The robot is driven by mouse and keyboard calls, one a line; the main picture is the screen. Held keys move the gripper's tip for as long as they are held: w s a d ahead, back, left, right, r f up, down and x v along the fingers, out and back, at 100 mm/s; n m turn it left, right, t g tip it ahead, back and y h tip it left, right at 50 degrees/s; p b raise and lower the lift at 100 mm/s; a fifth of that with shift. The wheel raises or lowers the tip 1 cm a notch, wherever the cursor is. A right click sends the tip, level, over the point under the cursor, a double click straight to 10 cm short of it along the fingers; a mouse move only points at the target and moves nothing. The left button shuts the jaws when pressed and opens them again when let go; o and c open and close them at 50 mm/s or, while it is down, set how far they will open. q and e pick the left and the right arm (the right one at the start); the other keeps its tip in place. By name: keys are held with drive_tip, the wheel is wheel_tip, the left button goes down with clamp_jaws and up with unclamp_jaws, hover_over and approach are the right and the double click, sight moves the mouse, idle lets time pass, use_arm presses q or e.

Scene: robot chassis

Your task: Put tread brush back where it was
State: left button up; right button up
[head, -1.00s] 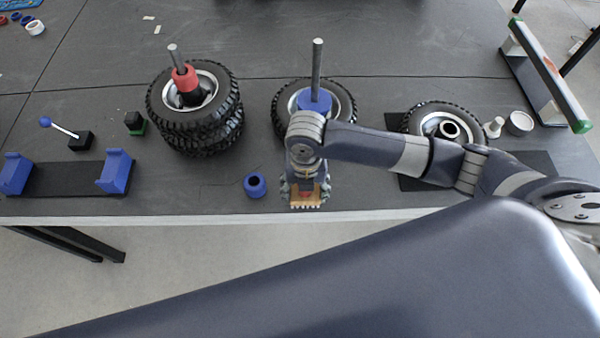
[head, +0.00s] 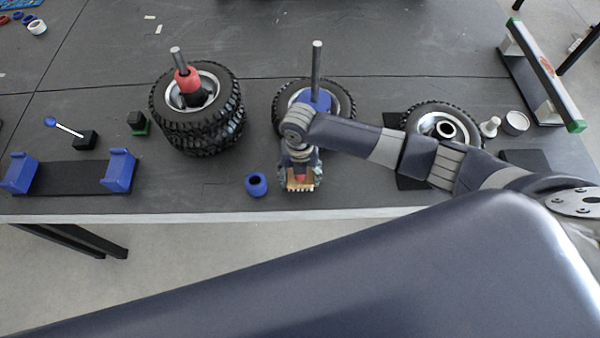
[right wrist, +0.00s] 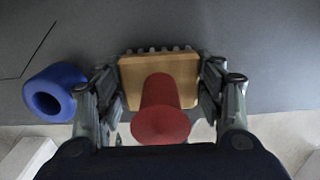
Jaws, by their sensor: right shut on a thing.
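The tread brush has a wooden block, a red handle and a row of pale bristles. In the head view the brush (head: 300,186) is near the table's front edge. My right gripper (head: 300,178) is shut on it, coming down from above. In the right wrist view the brush's wooden block (right wrist: 129,80) is between the fingers of the right gripper (right wrist: 160,95), with the red handle pointing toward the camera. I cannot tell whether the brush touches the table. My left gripper is not in view.
A blue ring (head: 256,184) lies just left of the brush. A tyre with a blue collar on a post (head: 316,62) stands behind. Stacked tyres (head: 205,130) are at left, past them a black strip with blue holders (head: 118,170). Another tyre (head: 411,122) lies at right.

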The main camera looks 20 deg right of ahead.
drive_tip(key=shift+f, duration=0.15)
drive_tip(key=o, duration=1)
drive_tip(key=shift+r, duration=0.25)
wheel_tip(320, 180, up, 12)
drive_tip(key=shift+f+b, duration=0.1)
drive_tip(key=shift+b, duration=0.65)
